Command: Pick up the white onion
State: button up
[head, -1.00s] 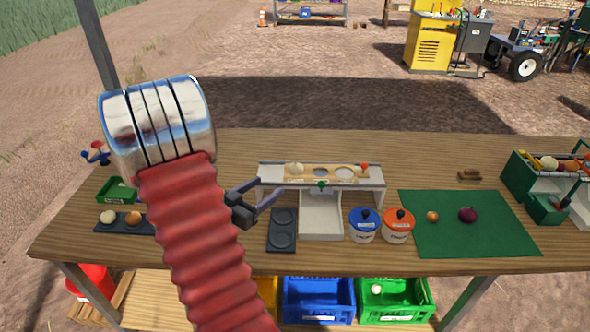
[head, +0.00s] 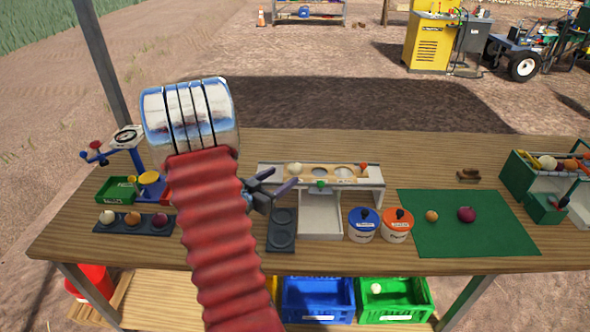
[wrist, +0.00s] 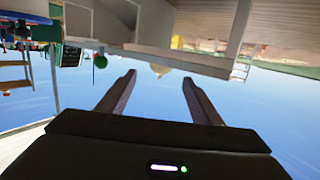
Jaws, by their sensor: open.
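A white onion (head: 295,168) sits at the left end of the sloped wooden board on the white stand (head: 320,213), with a round hole to its right. Two other pale onions show: one at the left end of a dark tray (head: 107,217), one in the green crate (head: 376,287). My gripper (head: 282,179) is open and empty, just left of and below the onion on the board in the head view. The wrist view is upside down; a pale rounded shape (wrist: 160,69), likely that onion, shows beyond and between the fingertips (wrist: 159,77), partly hidden by the stand.
A dark two-ring plate (head: 282,230) lies below my gripper. Blue-lidded (head: 363,225) and orange-lidded (head: 397,225) jars stand right of the stand. A green mat (head: 465,240) holds a small orange-brown onion and a red onion. A blue scale (head: 130,150) stands at left.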

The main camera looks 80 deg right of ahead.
aim_at(291, 169)
jog(key=shift+s+d, duration=0.2)
jog(key=shift+d, duration=0.25)
jog(key=shift+x, duration=2.6)
jog(key=shift+w+f, duration=0.1)
jog(key=shift+c, duration=0.7)
jog(key=c, duration=1.1)
notch_tip(291, 169, up, 10)
